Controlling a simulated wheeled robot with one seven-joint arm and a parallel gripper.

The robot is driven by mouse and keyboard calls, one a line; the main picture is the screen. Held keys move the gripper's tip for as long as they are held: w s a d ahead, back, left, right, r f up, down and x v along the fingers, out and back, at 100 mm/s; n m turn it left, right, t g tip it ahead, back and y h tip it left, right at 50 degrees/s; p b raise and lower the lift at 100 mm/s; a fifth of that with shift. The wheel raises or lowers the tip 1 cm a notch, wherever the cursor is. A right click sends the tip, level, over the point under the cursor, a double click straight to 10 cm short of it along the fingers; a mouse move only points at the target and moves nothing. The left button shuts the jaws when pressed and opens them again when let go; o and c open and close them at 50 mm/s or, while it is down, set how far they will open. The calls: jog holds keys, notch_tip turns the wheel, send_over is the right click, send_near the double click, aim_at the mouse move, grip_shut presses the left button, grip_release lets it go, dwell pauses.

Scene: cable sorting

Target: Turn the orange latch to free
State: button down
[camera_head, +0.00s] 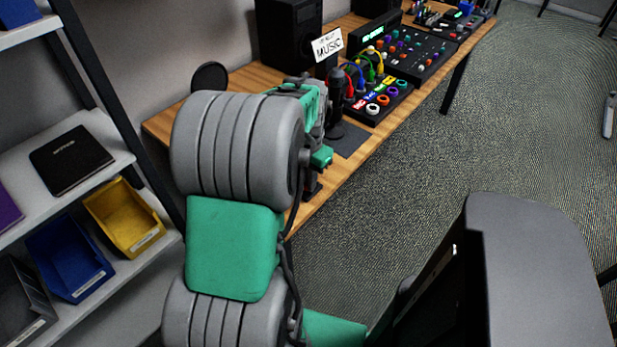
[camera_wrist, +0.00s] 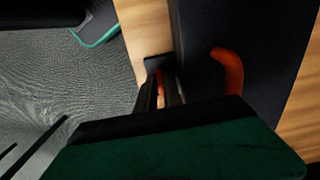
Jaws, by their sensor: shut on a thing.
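In the wrist view, my gripper (camera_wrist: 163,98) points down at the wood table, with its dark fingers close together. A small piece of the orange latch (camera_wrist: 159,82) shows between the fingertips, and they are shut on it. The rest of the latch is hidden by the fingers and the dark green gripper body. In the head view, my own arm covers most of the gripper and hides the latch.
A curved orange piece (camera_wrist: 230,70) lies on a black panel (camera_wrist: 205,25) right of the fingers. In the head view, the wood table (camera_head: 160,126) holds a black panel with coloured cables (camera_head: 377,100), a "MUSIC" sign (camera_head: 327,45) and a speaker (camera_head: 288,33). Shelves with bins (camera_head: 125,217) stand left.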

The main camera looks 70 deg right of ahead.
jog(key=shift+d+r+m, duration=0.1)
jog(key=shift+m, duration=0.2)
jog(key=c, duration=1.8)
grip_release()
jog(key=shift+o, duration=0.2)
notch_tip(320, 180, up, 8)
jog(key=shift+f+p, duration=0.1)
jog(key=shift+p, duration=0.25)
